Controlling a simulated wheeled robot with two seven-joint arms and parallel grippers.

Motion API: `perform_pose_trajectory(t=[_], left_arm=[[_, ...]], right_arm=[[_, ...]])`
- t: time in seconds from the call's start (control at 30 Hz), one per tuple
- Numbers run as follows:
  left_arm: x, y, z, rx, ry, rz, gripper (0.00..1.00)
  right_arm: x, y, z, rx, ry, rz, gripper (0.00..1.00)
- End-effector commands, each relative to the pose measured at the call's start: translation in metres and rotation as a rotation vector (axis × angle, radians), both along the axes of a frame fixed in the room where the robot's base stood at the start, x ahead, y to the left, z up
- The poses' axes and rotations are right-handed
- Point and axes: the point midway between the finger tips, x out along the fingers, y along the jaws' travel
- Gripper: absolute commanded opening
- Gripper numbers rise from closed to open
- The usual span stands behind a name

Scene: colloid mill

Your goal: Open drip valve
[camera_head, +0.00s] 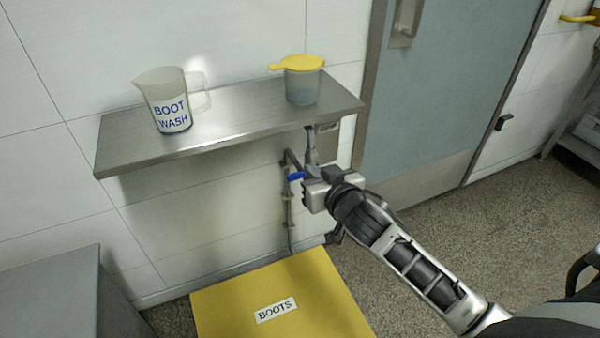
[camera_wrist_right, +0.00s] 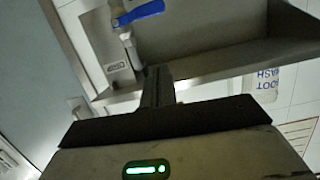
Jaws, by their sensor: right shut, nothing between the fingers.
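The drip valve shows as a blue lever (camera_head: 296,176) on grey pipework below the wall shelf. In the right wrist view the blue lever (camera_wrist_right: 140,12) sits on a metal pipe fitting at the top of the picture. My right gripper (camera_head: 313,172) is just right of the lever in the head view and partly hides the pipework behind it. Its fingers (camera_wrist_right: 158,85) are shut with nothing between them. In the wrist view they appear apart from the lever. My left gripper is not in view.
The steel shelf (camera_head: 235,123) holds a BOOT WASH jug (camera_head: 168,103) and a yellow-lidded container (camera_head: 303,85), above the gripper. A yellow BOOTS box top (camera_head: 235,293) lies below. A grey cabinet (camera_head: 45,295) stands at left and a door (camera_head: 440,90) at right.

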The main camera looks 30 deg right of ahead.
Motion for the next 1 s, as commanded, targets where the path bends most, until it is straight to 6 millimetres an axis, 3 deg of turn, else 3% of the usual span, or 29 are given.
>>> perform_pose_trajectory(t=[0.2, 0.33, 0.4, 0.6, 1.0], left_arm=[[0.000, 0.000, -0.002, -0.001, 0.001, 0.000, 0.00], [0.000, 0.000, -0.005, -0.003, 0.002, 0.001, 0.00], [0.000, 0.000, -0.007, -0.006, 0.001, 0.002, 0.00], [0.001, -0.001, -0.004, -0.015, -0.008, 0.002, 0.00], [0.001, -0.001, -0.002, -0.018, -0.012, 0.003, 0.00]], right_arm=[[0.048, -0.003, -0.011, -0.001, -0.002, -0.001, 0.00], [0.070, -0.003, -0.020, 0.000, 0.001, -0.001, 0.00], [0.067, -0.002, -0.036, 0.001, 0.005, 0.000, 0.00], [0.067, -0.001, -0.054, 0.001, 0.003, 0.000, 0.00], [0.066, -0.001, -0.057, 0.000, 0.001, 0.001, 0.00]])
